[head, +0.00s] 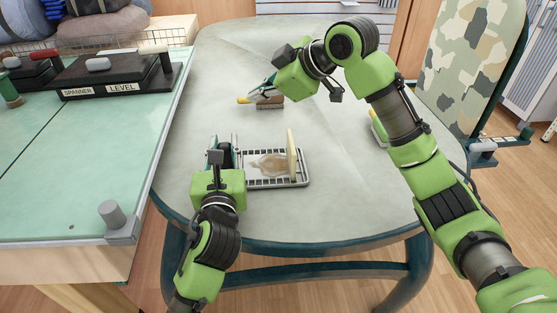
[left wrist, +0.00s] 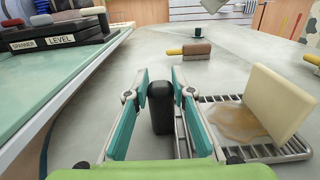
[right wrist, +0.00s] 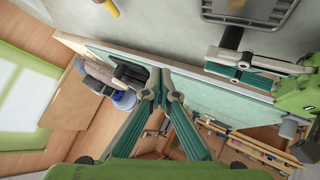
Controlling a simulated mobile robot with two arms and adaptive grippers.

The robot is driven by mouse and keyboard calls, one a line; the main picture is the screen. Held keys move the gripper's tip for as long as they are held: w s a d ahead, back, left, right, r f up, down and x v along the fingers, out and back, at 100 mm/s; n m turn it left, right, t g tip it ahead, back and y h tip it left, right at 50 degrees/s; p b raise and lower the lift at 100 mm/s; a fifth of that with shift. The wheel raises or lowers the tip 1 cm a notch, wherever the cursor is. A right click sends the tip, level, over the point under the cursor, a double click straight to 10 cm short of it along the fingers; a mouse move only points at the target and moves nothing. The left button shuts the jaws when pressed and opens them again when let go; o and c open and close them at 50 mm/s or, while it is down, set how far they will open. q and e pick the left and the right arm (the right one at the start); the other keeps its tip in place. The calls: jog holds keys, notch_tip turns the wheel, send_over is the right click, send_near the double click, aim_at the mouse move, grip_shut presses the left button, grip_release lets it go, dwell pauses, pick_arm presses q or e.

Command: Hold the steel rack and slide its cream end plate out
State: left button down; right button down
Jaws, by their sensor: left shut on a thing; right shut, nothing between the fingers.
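The steel rack (head: 306,182) lies on the grey table, with a brown stain on its bars; it also shows in the left wrist view (left wrist: 298,152). Its cream end plate (head: 292,153) stands upright across the rack's right end, and is large in the left wrist view (left wrist: 280,100). My left gripper (head: 222,150) is shut on the black handle (left wrist: 160,106) at the rack's left end. My right gripper (head: 260,91) is shut and empty, above the table behind the rack and apart from the plate. The right wrist view shows its closed fingertips (right wrist: 165,80).
A brush (head: 270,103) with a yellow handle lies behind the rack, near my right gripper. The green bench (head: 90,150) with labelled holders (head: 118,75) stands at left.

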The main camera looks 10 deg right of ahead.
pick_arm(q)
jog(key=shift+f, duration=0.15)
pick_arm(e)
jog(key=s+d+f+n+g+h, duration=0.2)
jog(key=s+d+n+g+h, duration=0.1)
jog(key=s+d+g+h, duration=0.15)
jog(key=shift+h, duration=0.35)
jog(key=f, duration=0.5)
jog(key=s+f, duration=0.1)
jog(key=f, duration=0.2)
jog(key=shift+a+f, duration=0.3)
jog(key=shift+a, duration=0.1)
dwell(0.9)
